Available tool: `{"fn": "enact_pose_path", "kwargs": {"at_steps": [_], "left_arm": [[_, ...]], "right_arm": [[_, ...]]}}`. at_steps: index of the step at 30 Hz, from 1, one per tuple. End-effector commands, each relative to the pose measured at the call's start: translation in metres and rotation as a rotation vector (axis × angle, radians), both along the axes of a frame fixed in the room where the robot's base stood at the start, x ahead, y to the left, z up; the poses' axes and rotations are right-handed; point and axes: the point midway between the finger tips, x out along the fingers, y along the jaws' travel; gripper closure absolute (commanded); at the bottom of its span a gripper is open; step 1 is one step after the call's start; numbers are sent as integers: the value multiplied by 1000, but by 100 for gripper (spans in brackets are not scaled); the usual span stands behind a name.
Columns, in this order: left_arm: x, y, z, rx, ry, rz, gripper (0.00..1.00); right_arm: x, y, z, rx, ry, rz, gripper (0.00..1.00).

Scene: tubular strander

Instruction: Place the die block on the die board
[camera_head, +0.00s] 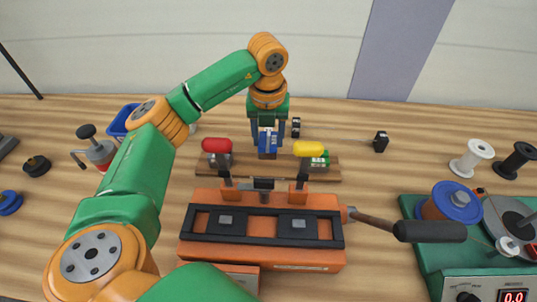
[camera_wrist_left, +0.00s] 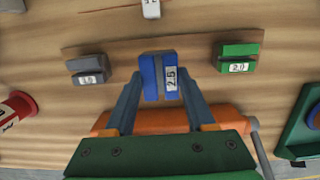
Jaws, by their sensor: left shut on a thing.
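My left gripper (camera_head: 268,140) is shut on a blue die block (camera_head: 268,152) with a white number label. In the left wrist view the blue block (camera_wrist_left: 150,76) sits between the fingertips (camera_wrist_left: 160,90). The wooden die board (camera_head: 205,167) lies behind the orange machine, and the held block is over its middle. A grey block (camera_wrist_left: 89,69) stands on the board at left, and a green block (camera_wrist_left: 237,58) labelled 2.0 at right. I cannot tell whether the blue block touches the board. My right gripper is not in view.
Small dark blocks (camera_head: 381,141) lie behind and to the right. A green unit with spools (camera_head: 455,202) is at right, a blue bin (camera_head: 122,121) at left.

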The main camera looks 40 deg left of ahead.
Motion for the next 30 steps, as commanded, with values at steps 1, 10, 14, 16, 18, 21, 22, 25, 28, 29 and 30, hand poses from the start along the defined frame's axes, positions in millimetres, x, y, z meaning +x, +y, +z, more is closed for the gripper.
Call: {"fn": "enact_pose_path", "kwargs": {"at_steps": [1, 10, 14, 16, 18, 21, 22, 25, 28, 29, 30], "left_arm": [[0, 0, -5, 1, 1, 0, 100], [0, 0, -50, -1, -3, 1, 100], [1, 0, -50, 0, -4, 1, 100], [1, 0, -50, 0, -4, 1, 100], [1, 0, -53, 0, -4, 1, 100], [0, 0, -53, 0, -2, 1, 29], [0, 0, -53, 0, -2, 1, 21], [0, 0, -53, 0, -2, 1, 15], [0, 0, -53, 0, -2, 1, 15], [0, 0, -53, 0, -2, 1, 15], [0, 0, -53, 0, -2, 1, 15]], "right_arm": [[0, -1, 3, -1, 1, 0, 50], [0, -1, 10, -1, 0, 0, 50], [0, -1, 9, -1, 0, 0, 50], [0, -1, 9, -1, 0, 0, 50], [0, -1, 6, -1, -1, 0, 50], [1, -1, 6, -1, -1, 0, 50], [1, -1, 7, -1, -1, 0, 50], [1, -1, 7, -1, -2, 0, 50], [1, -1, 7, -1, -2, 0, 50], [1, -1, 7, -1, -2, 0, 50], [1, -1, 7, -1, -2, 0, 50]]}}
